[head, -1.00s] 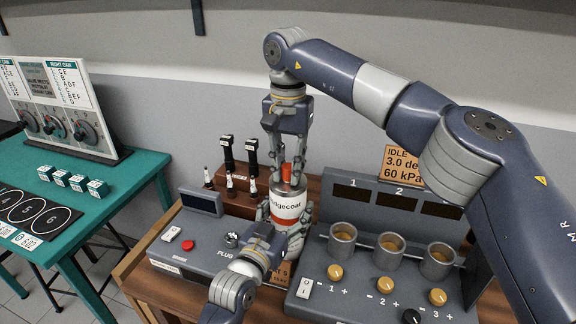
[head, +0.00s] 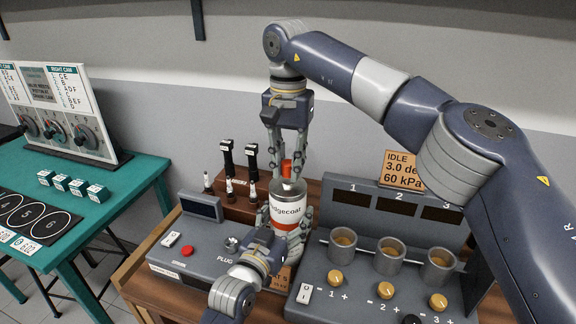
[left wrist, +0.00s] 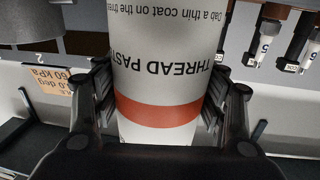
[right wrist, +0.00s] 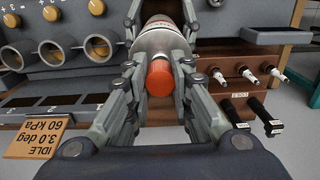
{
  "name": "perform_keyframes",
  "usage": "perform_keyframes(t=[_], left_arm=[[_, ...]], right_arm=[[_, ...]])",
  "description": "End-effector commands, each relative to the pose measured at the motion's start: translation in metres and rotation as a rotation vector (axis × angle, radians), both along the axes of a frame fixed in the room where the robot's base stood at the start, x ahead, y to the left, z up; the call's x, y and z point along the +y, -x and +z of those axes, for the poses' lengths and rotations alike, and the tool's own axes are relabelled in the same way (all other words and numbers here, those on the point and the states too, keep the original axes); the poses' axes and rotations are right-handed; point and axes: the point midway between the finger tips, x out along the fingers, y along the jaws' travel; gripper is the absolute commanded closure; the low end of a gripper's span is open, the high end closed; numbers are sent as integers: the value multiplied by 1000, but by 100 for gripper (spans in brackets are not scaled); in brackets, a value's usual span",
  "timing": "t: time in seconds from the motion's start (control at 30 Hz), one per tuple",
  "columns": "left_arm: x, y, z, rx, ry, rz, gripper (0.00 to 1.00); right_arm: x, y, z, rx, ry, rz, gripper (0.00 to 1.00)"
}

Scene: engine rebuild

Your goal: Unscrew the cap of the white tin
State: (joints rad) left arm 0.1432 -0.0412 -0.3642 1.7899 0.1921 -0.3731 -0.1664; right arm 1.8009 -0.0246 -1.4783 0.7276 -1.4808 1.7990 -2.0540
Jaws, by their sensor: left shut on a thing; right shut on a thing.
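The white tin (head: 286,217) stands upright in the head view, with an orange band and a red cap (head: 287,168) on top. My left gripper (head: 283,232) is shut around the tin's body from the front. In the left wrist view the tin (left wrist: 165,60) shows "THREAD PASTE" upside down between the two fingers (left wrist: 158,105). My right gripper (head: 287,160) points down from above, its fingers closed on the cap. The cap (right wrist: 160,78) also shows between its fingers in the right wrist view. The thread under the cap is hidden.
A test bench with cups and orange knobs (head: 334,278) stands right of the tin. A rack with plugs (head: 240,200) is behind left, and a grey box with a red button (head: 187,250) is in front left. A teal table (head: 90,215) stands far left.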

Motion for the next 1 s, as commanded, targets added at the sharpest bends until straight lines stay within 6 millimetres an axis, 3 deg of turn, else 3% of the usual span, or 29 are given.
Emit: perform_keyframes(t=[0.3, 0.6, 0.9, 0.93, 1.0], left_arm=[[0, 0, 1, 0, 1, 0, 100], [0, 0, 1, 0, 1, 0, 100], [0, 0, 1, 0, 1, 0, 100], [0, 0, 1, 0, 1, 0, 30], [0, 0, 1, 0, 1, 0, 14]], right_arm=[[0, 0, 2, 0, 0, 0, 100], [1, 0, 35, -3, -1, -2, 100], [0, 0, 40, 1, 0, 1, 100], [0, 0, 40, 1, 0, 1, 100], [0, 0, 40, 1, 0, 1, 100]])
